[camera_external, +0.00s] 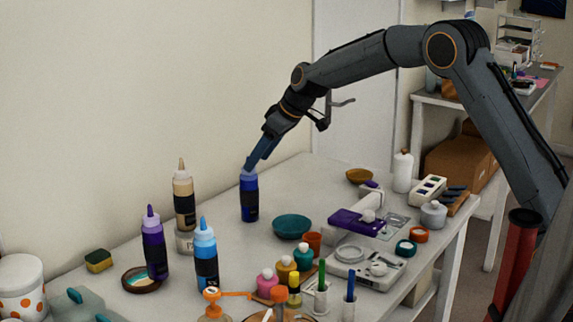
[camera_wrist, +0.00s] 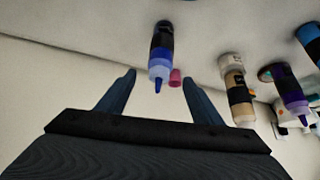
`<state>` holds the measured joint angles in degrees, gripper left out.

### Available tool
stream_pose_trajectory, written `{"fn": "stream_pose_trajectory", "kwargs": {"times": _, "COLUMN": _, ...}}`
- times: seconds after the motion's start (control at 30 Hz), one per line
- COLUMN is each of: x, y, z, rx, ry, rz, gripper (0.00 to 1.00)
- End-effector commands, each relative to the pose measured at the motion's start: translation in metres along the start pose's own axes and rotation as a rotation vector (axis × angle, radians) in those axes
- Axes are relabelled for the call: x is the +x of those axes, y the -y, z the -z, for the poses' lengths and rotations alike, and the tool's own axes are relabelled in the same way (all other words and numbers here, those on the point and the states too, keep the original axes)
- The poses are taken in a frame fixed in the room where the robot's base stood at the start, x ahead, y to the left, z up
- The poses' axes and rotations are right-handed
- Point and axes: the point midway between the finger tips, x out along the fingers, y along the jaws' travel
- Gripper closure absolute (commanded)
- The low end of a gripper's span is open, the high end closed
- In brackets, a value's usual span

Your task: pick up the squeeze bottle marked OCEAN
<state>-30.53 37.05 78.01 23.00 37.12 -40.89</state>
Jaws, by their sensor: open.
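A dark blue squeeze bottle (camera_external: 250,199) with a black band stands upright toward the back of the white table. My gripper (camera_external: 252,164) is open, and its fingertips hide the top of this bottle in the external view. In the wrist view, the dark blue bottle (camera_wrist: 161,42) appears inverted, its nozzle between my gripper's (camera_wrist: 158,78) spread fingertips, with no visible contact. A lighter blue bottle (camera_external: 206,262) stands nearer the front; it also shows at the right edge of the wrist view (camera_wrist: 309,38). No marking is readable, so I cannot tell which bottle says OCEAN.
A tan bottle (camera_external: 183,203) and a purple bottle (camera_external: 154,250) stand left of the dark blue one. A teal bowl (camera_external: 291,226) is to its right. A small pink object (camera_wrist: 175,77) lies near it in the wrist view. The back table corner is mostly clear.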

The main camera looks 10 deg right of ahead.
Motion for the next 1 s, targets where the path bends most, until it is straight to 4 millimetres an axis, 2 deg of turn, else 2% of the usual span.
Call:
{"fn": "stream_pose_trajectory", "kwargs": {"times": 0.27, "x": 0.023, "y": 0.000, "z": 0.000, "rx": 0.001, "ry": 0.002, "rz": 0.000, "gripper": 0.40}}
{"fn": "stream_pose_trajectory", "kwargs": {"times": 0.6, "x": 0.062, "y": 0.000, "z": 0.001, "rx": 0.002, "ry": 0.002, "rz": 0.000, "gripper": 0.40}}
{"fn": "stream_pose_trajectory", "kwargs": {"times": 0.93, "x": 0.068, "y": -0.001, "z": 0.001, "rx": 0.002, "ry": 0.001, "rz": -0.001, "gripper": 0.40}}
{"fn": "stream_pose_trajectory", "kwargs": {"times": 0.97, "x": 0.068, "y": -0.001, "z": 0.001, "rx": 0.002, "ry": 0.001, "rz": -0.001, "gripper": 0.42}}
{"fn": "stream_pose_trajectory", "kwargs": {"times": 1.0, "x": 0.068, "y": -0.001, "z": 0.001, "rx": 0.002, "ry": 0.001, "rz": -0.001, "gripper": 0.48}}
